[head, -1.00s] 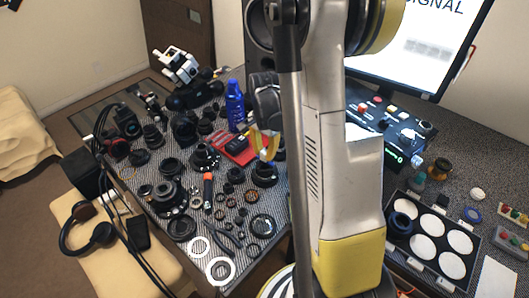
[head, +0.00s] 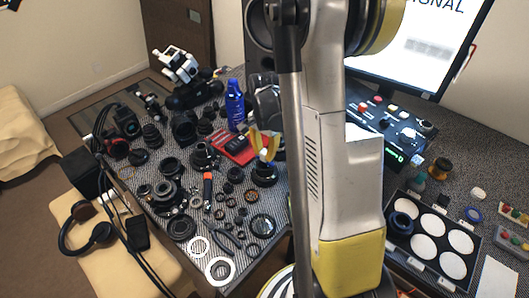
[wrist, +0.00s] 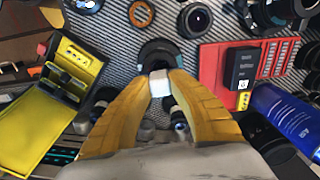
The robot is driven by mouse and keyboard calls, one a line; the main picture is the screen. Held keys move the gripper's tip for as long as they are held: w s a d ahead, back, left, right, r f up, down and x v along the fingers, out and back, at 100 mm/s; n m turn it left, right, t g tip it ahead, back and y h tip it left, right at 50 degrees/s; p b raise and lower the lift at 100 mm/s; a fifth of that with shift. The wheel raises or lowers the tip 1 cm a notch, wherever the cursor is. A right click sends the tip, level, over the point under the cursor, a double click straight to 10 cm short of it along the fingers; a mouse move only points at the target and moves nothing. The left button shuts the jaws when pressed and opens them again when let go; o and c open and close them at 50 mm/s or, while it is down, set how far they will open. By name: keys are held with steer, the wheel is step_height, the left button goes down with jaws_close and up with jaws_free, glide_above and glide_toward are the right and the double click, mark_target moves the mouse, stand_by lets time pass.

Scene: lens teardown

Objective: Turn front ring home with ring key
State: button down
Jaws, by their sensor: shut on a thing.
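My gripper (wrist: 159,76) has yellow fingers closed on a small pale block, which looks like the top of the ring key (wrist: 158,88). In the head view my gripper (head: 264,148) is over a dark round lens part (head: 265,176) on the mat, with the pale key between its tips. In the wrist view the dark lens part (wrist: 160,52) shows just beyond the key. The key's lower end and the front ring are hidden, so I cannot tell whether the key is seated in the ring.
A red case (wrist: 213,78) with a black box and a blue spray can (wrist: 285,115) lie to the right in the wrist view. An open yellow case (wrist: 35,125) is at the left. Several lens parts and rings crowd the striped mat (wrist: 115,40).

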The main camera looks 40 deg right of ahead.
steer(key=shift+f+b, duration=0.45)
steer(key=shift+f, duration=0.1)
stand_by(0.4)
steer(key=m, duration=0.4)
steer(key=shift+b, duration=0.35)
steer(key=m, duration=0.4)
steer(key=shift+m+b, duration=0.3)
steer(key=shift+m, duration=0.1)
steer(key=m, duration=0.4)
steer(key=shift+m, duration=0.3)
steer(key=m+b, duration=0.1)
steer(key=m, duration=0.5)
steer(key=shift+w+d, duration=0.1)
steer(key=shift+r+p, duration=1.05)
steer(key=shift+r, duration=0.4)
steer(key=shift+r+p, duration=1.05)
steer(key=shift+r, duration=0.5)
